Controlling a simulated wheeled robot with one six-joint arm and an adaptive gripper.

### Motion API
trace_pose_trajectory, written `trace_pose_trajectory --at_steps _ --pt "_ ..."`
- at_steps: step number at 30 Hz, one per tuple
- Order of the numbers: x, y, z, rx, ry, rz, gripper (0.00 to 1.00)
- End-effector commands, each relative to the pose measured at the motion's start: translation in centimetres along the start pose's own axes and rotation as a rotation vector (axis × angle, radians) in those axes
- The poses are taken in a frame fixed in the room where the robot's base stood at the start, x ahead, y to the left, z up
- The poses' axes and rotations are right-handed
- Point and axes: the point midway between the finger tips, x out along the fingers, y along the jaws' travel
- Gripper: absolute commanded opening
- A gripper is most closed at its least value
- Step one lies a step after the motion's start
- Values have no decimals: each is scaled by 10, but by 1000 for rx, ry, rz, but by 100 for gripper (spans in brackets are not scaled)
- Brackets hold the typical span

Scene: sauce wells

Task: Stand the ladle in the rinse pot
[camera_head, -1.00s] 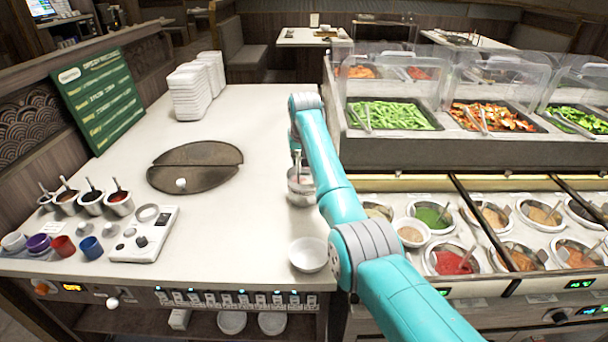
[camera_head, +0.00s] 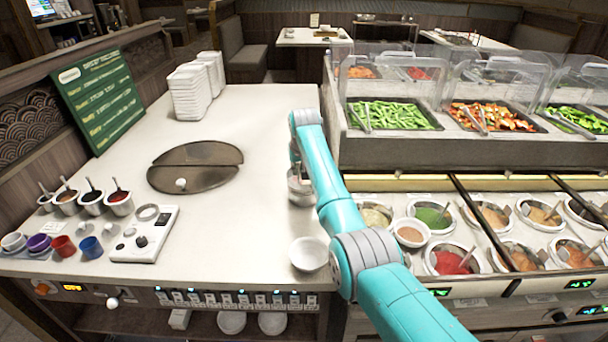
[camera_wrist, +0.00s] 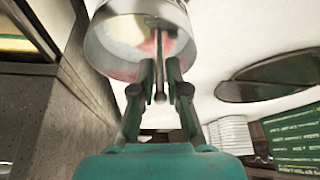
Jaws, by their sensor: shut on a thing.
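The rinse pot (camera_head: 300,190) is a steel pot on the white counter, partly hidden behind my arm. In the wrist view the pot (camera_wrist: 105,58) fills the top, with pale and reddish patches inside. My gripper (camera_wrist: 160,72) is at the pot's rim, its fingers closed on the thin grey handle of the ladle (camera_wrist: 160,88). The handle runs from between the fingers toward the pot's inside; its rounded end shows on the near side. I cannot tell whether the ladle touches the pot's bottom. In the head view my arm hides the gripper and ladle.
A white bowl (camera_head: 308,254) stands in front of the pot. The sauce wells (camera_head: 434,215) lie to the right, below the food trays.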

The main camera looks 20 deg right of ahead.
Motion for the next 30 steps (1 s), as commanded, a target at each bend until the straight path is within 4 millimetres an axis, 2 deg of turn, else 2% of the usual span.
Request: trace_pose_trajectory --at_steps 22,23,26,30 --pt "4 0 2 0 -1 0 0" --pt "4 0 2 0 -2 0 19" --pt "4 0 2 0 -2 0 43" --pt "4 0 2 0 -1 0 43"
